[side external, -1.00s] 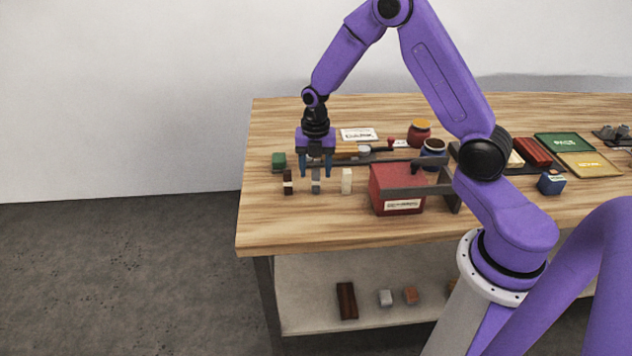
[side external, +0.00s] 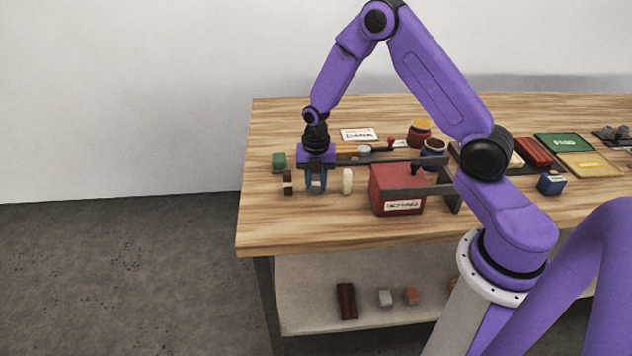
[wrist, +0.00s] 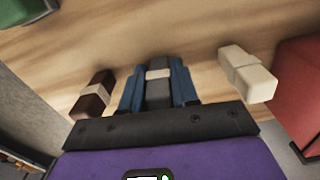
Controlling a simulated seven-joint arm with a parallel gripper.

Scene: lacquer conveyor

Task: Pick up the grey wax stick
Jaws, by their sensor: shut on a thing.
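The grey wax stick (wrist: 158,90) has a pale band around it and stands between the two blue fingers of my gripper (wrist: 158,88) in the wrist view. My gripper is shut on it, with a finger against each side. In the side view my gripper (side external: 316,184) is low at the table's left part, and only a small part of the grey stick (side external: 316,187) shows between the fingers. I cannot tell whether the stick touches the table.
A dark brown stick (side external: 287,182) stands close to the left and a cream stick (side external: 347,181) to the right. A red box (side external: 392,190) is further right. A green block (side external: 279,160) and a white card (side external: 358,134) lie behind on the wooden table (side external: 262,222).

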